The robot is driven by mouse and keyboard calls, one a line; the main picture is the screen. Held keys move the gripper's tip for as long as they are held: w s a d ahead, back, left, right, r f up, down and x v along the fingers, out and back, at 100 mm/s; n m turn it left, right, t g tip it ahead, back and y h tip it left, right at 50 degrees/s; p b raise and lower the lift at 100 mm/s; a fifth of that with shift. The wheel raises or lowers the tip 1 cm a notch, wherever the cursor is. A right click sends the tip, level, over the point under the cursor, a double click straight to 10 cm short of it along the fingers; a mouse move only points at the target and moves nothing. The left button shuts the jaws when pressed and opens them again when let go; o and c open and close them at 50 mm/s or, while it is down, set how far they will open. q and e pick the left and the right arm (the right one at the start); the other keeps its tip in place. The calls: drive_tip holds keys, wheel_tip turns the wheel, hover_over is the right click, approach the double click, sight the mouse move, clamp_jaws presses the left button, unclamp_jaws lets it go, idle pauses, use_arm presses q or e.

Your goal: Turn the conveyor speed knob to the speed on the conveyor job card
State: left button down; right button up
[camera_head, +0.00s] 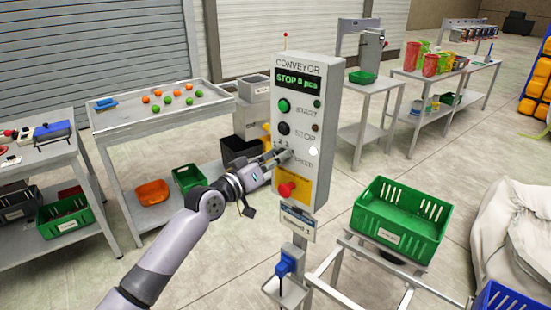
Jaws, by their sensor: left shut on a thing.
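The grey conveyor control box (312,110) stands upright on a post in the middle of the head view. Its display (298,81) reads "STOP 0 pcs". The speed knob is at the SPEED label low on the box's left side, mostly hidden by my left gripper (279,157). That gripper reaches in from the left and is shut on the knob. The knob's pointer cannot be read. The job card (297,223) hangs under the box; its small print seems to end in "eed 1". My right gripper is not in view.
The green start button (284,105), the dark stop button (284,128) and a red emergency button (287,189) on a yellow plate are close to the gripper. A green crate (400,222) stands on a frame at the right. A tray table (165,118) stands behind left.

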use_arm(q)
drive_tip(key=shift+n, duration=0.6)
drive_tip(key=c, duration=1.3)
unclamp_jaws()
drive_tip(key=v, duration=1.2)
